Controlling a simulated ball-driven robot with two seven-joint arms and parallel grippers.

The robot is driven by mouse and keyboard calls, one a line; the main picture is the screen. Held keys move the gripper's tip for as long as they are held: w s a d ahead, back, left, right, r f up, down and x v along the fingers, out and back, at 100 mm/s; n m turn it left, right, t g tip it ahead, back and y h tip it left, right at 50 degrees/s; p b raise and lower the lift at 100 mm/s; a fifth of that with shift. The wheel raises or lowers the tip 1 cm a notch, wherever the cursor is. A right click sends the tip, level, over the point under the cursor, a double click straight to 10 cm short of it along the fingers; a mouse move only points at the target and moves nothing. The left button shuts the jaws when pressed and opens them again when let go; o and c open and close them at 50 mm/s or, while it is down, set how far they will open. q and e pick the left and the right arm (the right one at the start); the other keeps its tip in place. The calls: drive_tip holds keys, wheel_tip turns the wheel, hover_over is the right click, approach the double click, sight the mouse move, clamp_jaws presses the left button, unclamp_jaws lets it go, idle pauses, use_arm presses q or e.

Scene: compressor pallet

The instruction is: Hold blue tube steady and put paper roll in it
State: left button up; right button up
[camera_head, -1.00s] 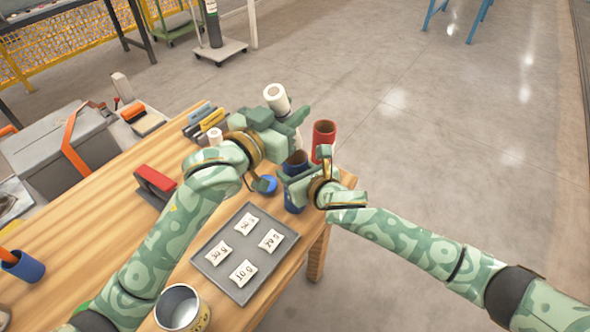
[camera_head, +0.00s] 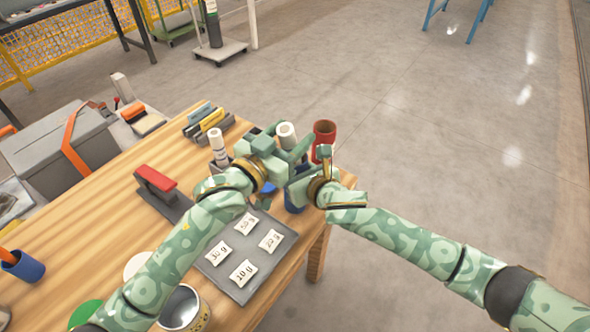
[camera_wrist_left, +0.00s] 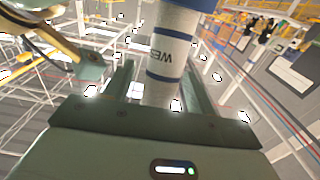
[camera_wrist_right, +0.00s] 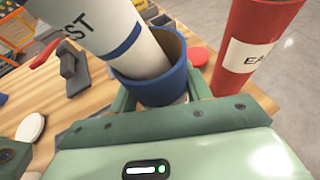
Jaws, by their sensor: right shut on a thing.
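The blue tube (camera_head: 294,203) stands near the table's right edge, partly hidden by my right gripper (camera_head: 300,184), which is shut on it. In the right wrist view the blue tube (camera_wrist_right: 160,90) shows its open brown mouth. The white paper roll (camera_head: 286,129) with blue bands leans at a tilt, and its lower end is inside that mouth. The paper roll also shows in the left wrist view (camera_wrist_left: 172,55). My left gripper (camera_wrist_left: 160,85) is open, with its fingers on either side of the roll and a gap visible at one side.
A red tube (camera_head: 324,140) stands close beside the blue tube. Another white roll (camera_head: 216,146) stands to the left. A grey tray (camera_head: 240,281) with labelled packets, a red-topped stapler-like tool (camera_head: 155,180) and a tin can (camera_head: 184,310) are on the table.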

use_arm(q)
drive_tip(key=v, duration=1.2)
use_arm(e)
drive_tip(key=o, duration=1)
drive_tip(key=shift+o, duration=0.2)
drive_tip(key=shift+s, duration=0.1)
drive_tip(key=v, duration=1.2)
